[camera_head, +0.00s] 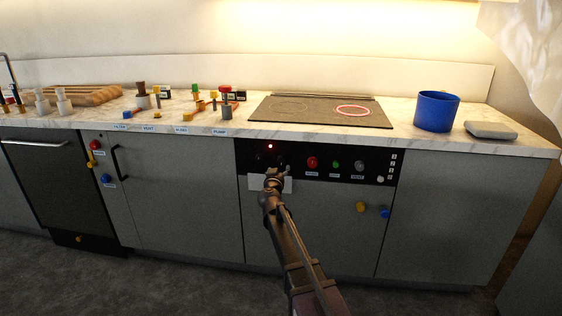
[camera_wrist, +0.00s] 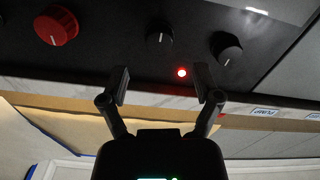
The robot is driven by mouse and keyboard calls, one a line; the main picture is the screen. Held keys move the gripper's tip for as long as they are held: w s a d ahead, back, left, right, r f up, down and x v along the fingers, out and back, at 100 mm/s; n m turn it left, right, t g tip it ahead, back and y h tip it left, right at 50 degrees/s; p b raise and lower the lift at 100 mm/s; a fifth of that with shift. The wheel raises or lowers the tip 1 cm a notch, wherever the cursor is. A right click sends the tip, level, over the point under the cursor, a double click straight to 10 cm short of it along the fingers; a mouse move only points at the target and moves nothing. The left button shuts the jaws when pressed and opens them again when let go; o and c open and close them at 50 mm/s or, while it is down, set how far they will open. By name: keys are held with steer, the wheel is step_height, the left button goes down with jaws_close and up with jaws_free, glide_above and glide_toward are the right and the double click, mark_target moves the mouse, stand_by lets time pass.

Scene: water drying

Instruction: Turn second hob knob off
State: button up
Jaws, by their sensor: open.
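The hob (camera_head: 300,108) lies in the worktop, and its right ring (camera_head: 352,110) glows red. The black control panel (camera_head: 376,160) below has two small black knobs at its left. In the wrist view one black knob (camera_wrist: 159,33) is beside the red knob (camera_wrist: 56,25), and the other black knob (camera_wrist: 226,47) is farther right. A red light (camera_wrist: 182,73) is lit near them; it shows in the head view (camera_head: 270,146). My gripper (camera_wrist: 160,82) is open and empty. Its fingers point toward the middle knob, which appears beyond the fingertips, not between them.
The panel also has a red knob (camera_head: 312,162), a green one (camera_head: 336,164) and a grey one (camera_head: 359,166). A blue pot (camera_head: 437,111) stands right of the hob. Several valves and fittings (camera_head: 195,105) crowd the worktop's left. The floor before the cabinets is clear.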

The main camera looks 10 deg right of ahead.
mark_target(281, 162)
steer(key=x, duration=0.8)
jaws_close()
